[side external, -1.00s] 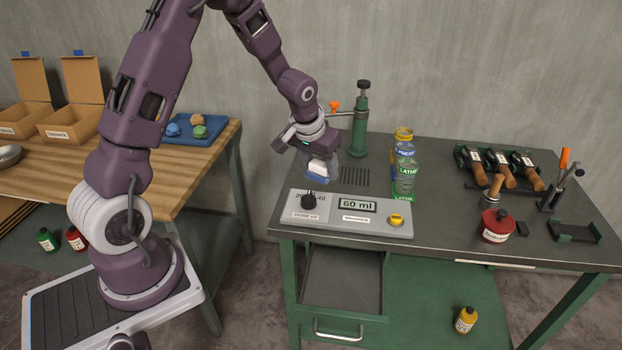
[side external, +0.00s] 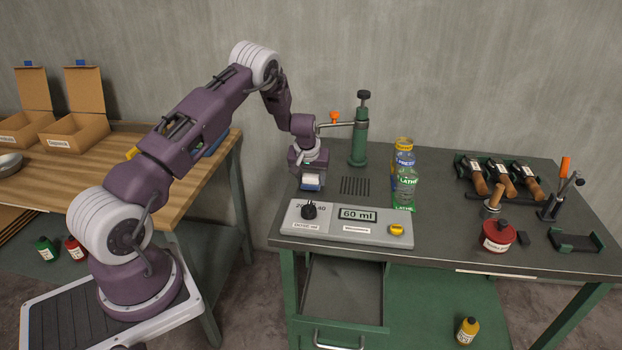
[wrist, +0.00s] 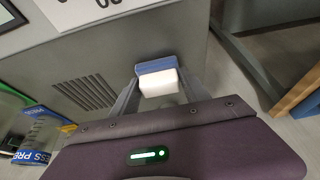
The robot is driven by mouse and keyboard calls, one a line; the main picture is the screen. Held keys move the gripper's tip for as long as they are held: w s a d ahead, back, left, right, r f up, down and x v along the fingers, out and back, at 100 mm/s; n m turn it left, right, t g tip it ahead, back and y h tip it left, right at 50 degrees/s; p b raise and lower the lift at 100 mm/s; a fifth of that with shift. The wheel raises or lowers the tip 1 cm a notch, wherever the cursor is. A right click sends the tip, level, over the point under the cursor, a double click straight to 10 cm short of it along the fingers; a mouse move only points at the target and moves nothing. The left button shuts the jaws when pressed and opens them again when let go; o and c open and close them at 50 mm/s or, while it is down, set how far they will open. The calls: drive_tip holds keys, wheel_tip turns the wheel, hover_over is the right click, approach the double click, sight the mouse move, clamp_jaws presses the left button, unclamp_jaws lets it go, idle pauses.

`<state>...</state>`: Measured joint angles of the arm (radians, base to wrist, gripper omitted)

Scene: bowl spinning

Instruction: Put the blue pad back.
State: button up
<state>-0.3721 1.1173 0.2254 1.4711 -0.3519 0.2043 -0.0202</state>
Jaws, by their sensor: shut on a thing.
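The blue pad (side external: 311,188) has a white block as its upper part and a blue layer below. My gripper (side external: 312,178) is shut on it, pointing down over the left end of the dark green workbench top (side external: 345,168), behind the grey control panel (side external: 372,226). In the wrist view the pad (wrist: 157,78) sits between my two fingers (wrist: 158,92). I cannot tell whether the pad touches the bench top.
A slotted vent (side external: 354,185) lies just right of the pad. A green press-like stand (side external: 358,135) rises behind. Labelled bottles (side external: 404,180) stand to the right. A drawer (side external: 342,290) is open below the panel. A wooden table (side external: 75,175) is at left.

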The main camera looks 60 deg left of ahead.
drive_tip(key=o, duration=1.3)
drive_tip(key=shift+f, duration=0.1)
drive_tip(key=s+d+r+m+h, duration=0.1)
drive_tip(key=s+d+r, duration=0.3)
drive_tip(key=r, duration=0.5)
drive_tip(key=s+d+r+m+t, duration=0.1)
drive_tip(key=s+d+r, duration=0.1)
drive_tip(key=d+r, duration=0.6)
drive_tip(key=s+d+r+m+h, duration=0.1)
drive_tip(key=s+d+r, duration=0.25)
drive_tip(key=r, duration=0.55)
drive_tip(key=s+d+r+m, duration=0.1)
drive_tip(key=s+d+r, duration=0.25)
drive_tip(key=s, duration=0.25)
drive_tip(key=s+d+r+m+t+h, duration=0.1)
drive_tip(key=s+d+r+m, duration=0.1)
drive_tip(key=s+d, duration=0.35)
drive_tip(key=s+d+r+m, duration=0.1)
drive_tip(key=s+d+r, duration=0.25)
drive_tip(key=s, duration=0.25)
drive_tip(key=s+f, duration=0.1)
drive_tip(key=s, duration=0.2)
drive_tip(key=s+d+m, duration=0.1)
drive_tip(key=s, duration=0.2)
drive_tip(key=s+d+f+m, duration=0.1)
drive_tip(key=s, duration=0.2)
drive_tip(key=shift+f, duration=0.3)
